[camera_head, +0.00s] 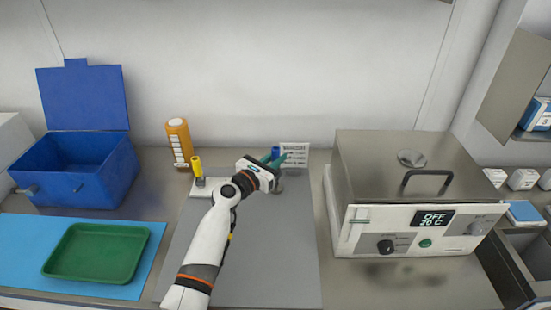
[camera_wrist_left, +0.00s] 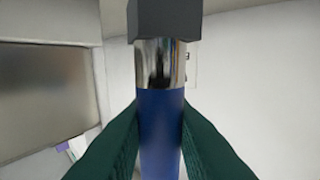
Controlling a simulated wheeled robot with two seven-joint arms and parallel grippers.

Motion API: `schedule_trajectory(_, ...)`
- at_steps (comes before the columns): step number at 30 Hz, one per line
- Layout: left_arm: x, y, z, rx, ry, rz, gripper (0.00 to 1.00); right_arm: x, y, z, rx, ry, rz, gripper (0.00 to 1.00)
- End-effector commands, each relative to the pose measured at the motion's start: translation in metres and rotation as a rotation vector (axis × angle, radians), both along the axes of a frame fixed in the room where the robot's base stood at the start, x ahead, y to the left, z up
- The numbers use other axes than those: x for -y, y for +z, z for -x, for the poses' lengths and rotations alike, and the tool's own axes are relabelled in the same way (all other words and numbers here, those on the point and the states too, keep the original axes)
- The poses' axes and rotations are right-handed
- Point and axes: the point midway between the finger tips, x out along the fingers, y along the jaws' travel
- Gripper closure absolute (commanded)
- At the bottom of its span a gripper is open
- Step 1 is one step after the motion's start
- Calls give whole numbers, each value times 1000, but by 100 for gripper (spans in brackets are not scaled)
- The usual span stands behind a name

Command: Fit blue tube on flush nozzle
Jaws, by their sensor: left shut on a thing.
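My left gripper (camera_head: 277,159) is shut on the blue tube (camera_head: 275,151), near the back of the grey mat. In the left wrist view, its green fingers (camera_wrist_left: 160,142) press on both sides of the blue tube (camera_wrist_left: 161,130). The tube's end meets a shiny metal nozzle (camera_wrist_left: 161,62) in line with it, with no visible gap. I cannot tell whether the tube is around the nozzle or only touching it. The nozzle joins a dark grey block (camera_wrist_left: 165,18). In the head view, my gripper mostly hides the nozzle. My right gripper is out of view.
A yellow tube (camera_head: 196,165) stands upright left of my gripper, near an orange bottle (camera_head: 178,141). A printed sign (camera_head: 295,149) is behind. A steel water bath (camera_head: 395,165) stands right. A blue box (camera_head: 75,170) and green tray (camera_head: 58,268) are left. The grey mat's (camera_head: 275,255) front is clear.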

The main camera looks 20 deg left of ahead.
Motion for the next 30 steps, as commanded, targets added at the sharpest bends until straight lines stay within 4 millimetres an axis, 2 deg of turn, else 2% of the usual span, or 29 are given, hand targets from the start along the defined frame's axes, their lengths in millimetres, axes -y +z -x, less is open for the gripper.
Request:
schedule_trajectory(19,0,-17,0,0,0,1,100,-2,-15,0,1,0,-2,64)
schedule_trajectory(30,0,-18,0,0,0,1,100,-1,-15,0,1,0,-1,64)
